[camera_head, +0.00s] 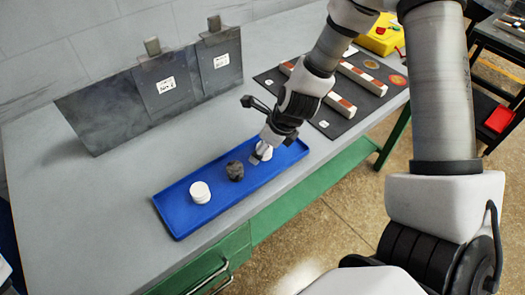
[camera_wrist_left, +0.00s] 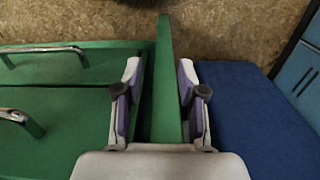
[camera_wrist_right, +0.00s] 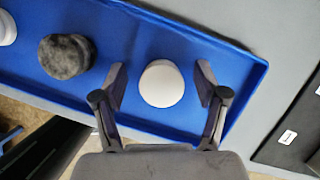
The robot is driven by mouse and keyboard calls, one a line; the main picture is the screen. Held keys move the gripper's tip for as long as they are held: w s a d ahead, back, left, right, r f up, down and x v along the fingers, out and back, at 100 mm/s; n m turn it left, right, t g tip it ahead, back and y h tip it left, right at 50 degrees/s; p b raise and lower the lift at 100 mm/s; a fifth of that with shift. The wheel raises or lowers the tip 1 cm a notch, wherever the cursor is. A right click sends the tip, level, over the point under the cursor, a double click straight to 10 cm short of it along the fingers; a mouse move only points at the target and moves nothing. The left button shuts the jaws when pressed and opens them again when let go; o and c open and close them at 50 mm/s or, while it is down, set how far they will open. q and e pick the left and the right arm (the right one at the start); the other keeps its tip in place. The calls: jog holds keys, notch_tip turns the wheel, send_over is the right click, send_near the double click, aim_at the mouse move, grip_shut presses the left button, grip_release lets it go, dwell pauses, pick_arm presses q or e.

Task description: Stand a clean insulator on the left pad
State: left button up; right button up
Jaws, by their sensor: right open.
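A white round insulator (camera_head: 200,192) stands near the left end of the blue tray (camera_head: 176,221). A dark, sooty-looking insulator (camera_head: 235,170) stands in the middle. A second white insulator (camera_wrist_right: 161,84) stands near the tray's right end, partly hidden by my gripper in the head view (camera_head: 265,153). My right gripper (camera_wrist_right: 162,85) is open, its fingers on either side of that white insulator with gaps showing; contact is not visible. My left gripper (camera_wrist_left: 159,90) shows only in its wrist view, open and empty above green furniture. I cannot tell which surface is the left pad.
Upright grey plates (camera_head: 108,118) with labels stand behind the tray. A dark mat (camera_head: 350,112) with long pale bars (camera_head: 363,80) lies to the right. A yellow box (camera_head: 381,36) is farther back. The grey tabletop (camera_head: 62,190) is clear at the left.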

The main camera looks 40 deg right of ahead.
jog(key=shift+s+d, duration=0.1)
jog(key=shift+d, duration=0.1)
jog(key=shift+a, duration=0.1)
grip_shut()
